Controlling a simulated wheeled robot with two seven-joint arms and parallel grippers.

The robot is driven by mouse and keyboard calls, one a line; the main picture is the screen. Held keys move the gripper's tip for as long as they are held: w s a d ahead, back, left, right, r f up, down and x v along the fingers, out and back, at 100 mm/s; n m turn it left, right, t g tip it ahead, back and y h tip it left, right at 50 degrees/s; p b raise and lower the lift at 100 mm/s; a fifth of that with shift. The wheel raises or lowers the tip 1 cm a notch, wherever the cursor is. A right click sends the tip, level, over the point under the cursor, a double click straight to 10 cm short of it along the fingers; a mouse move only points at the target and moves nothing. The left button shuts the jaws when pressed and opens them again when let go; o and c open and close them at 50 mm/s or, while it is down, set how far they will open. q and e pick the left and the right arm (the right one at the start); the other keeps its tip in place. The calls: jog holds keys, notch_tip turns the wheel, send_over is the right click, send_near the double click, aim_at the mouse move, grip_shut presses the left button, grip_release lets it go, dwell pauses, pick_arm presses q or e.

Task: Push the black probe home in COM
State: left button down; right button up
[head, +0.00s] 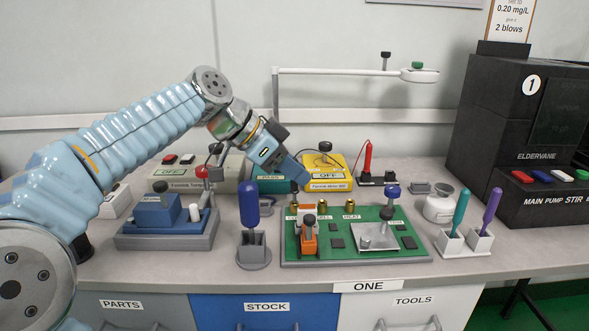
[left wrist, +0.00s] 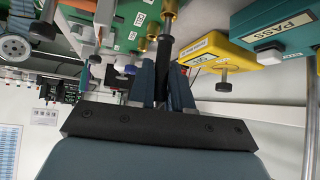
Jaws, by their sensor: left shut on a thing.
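My left gripper (head: 299,181) reaches in over the back left edge of the green board (head: 345,251). In the left wrist view its fingers (left wrist: 163,68) are shut on the slim black probe (left wrist: 162,78). The probe's far end meets a brass socket (left wrist: 166,46) on the board. I cannot tell how deep it sits. In the head view the gripper mostly hides the probe. Two more brass sockets (head: 322,206) (head: 349,206) stand along the board's back edge. The COM label is not clearly readable. My right gripper is not in view.
The yellow meter (head: 341,177) stands close behind the board. A red probe (head: 367,157) stands upright in a black holder. An orange clip (head: 309,240) sits on the board. A blue-handled tool (head: 249,205) and a blue unit (head: 153,216) stand left. Tool holders (head: 466,245) stand right.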

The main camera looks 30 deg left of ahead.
pick_arm(q)
jog(key=shift+f+b, duration=0.65)
jog(key=shift+f, duration=0.1)
jog(key=shift+r, duration=0.1)
jog(key=c, duration=1)
grip_release()
jog(key=shift+o, duration=0.2)
jog(key=p+v, duration=0.2)
jog(key=v, duration=1.1)
jog(key=shift+s+a+r, duration=0.2)
jog(key=shift+a+r, duration=0.05)
jog(key=shift+r, duration=0.05)
